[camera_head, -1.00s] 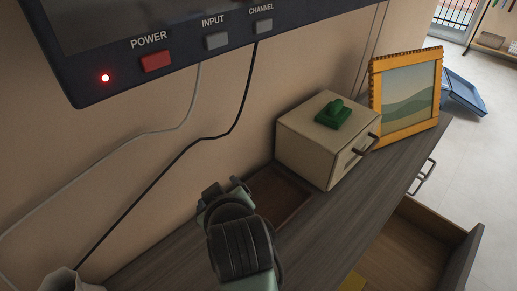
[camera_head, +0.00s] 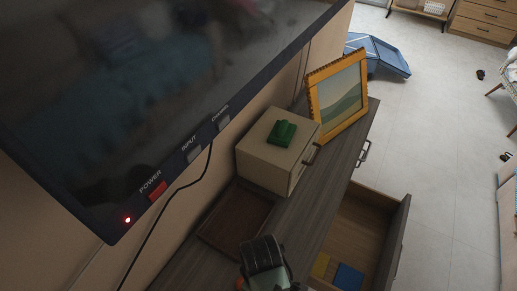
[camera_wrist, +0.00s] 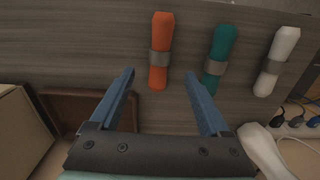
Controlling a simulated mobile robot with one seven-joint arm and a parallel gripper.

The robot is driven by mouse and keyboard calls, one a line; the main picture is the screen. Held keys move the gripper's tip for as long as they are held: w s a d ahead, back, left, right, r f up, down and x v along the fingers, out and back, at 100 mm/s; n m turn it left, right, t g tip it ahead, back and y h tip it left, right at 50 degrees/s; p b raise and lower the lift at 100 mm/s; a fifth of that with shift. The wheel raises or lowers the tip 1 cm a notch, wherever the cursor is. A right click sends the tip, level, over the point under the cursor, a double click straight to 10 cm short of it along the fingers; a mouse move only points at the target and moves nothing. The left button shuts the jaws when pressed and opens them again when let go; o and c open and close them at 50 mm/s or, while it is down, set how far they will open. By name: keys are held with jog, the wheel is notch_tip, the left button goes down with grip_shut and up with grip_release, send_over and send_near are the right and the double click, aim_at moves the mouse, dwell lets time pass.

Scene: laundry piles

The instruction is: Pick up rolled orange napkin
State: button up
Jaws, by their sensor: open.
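The rolled orange napkin (camera_wrist: 161,36) lies on the wooden cabinet top in the wrist view, with a grey band around its middle. It is ahead of my open gripper (camera_wrist: 165,88), roughly in line with the gap between the two blue fingers, and nothing is between them. To its right lie a rolled teal napkin (camera_wrist: 221,44) and a rolled white napkin (camera_wrist: 277,60), both banded. In the head view my arm covers part of the cabinet top, and only a small orange patch (camera_head: 240,284) shows beside it.
A brown tray (camera_head: 208,235) lies beside a beige box (camera_head: 262,170) with a green object (camera_head: 283,133) on top. A picture frame (camera_head: 313,92) stands behind. A drawer (camera_head: 398,235) is open at the cabinet's front. A television (camera_head: 110,215) overhangs at left. Cables (camera_wrist: 312,103) are at right in the wrist view.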

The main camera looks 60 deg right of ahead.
notch_tip(320, 180, down, 9)
jog(key=shift+w, duration=0.1)
grip_shut()
dwell(0.8)
